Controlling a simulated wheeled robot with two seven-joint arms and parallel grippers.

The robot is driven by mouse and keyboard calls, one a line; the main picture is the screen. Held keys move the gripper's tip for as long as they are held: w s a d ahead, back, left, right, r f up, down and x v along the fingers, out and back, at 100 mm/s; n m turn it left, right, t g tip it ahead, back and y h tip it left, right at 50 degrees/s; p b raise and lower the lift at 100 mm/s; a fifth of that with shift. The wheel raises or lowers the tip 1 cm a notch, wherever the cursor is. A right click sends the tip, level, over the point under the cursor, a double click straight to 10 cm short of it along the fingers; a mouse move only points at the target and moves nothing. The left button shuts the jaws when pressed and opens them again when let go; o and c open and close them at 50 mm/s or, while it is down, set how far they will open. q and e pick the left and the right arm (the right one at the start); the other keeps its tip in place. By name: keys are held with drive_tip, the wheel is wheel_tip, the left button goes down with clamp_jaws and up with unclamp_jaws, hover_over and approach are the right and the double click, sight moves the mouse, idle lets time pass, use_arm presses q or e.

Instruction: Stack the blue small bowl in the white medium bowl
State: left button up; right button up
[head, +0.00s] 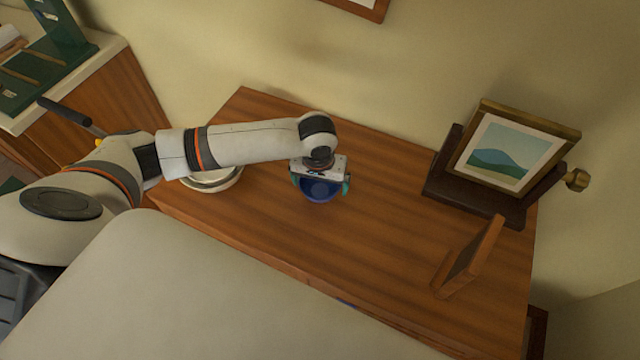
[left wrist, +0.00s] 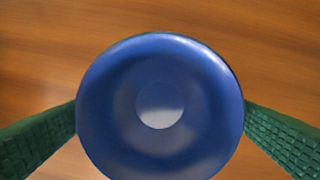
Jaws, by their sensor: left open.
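The blue small bowl (head: 322,197) stands upright on the wooden cabinet top, right under my left gripper (head: 320,184). In the left wrist view the blue bowl (left wrist: 160,105) fills the middle, seen from straight above, and it is empty. The green fingers of my left gripper are open, one on each side of the bowl's rim. I cannot tell if they touch it. The white medium bowl (head: 216,184) stands to the left on the same top, near its left end. My left forearm hides much of it. My right gripper is not in view.
A framed picture (head: 508,152) on a dark wooden stand (head: 465,194) is at the right end of the cabinet top (head: 400,240). A wooden upright piece (head: 470,258) stands in front of it. The top between the blue bowl and the stand is clear.

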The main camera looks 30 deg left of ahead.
use_arm(q)
drive_tip(key=shift+w+f, duration=0.1)
drive_tip(key=shift+f, duration=0.65)
drive_tip(key=c, duration=0.9)
drive_tip(key=shift+r, duration=0.15)
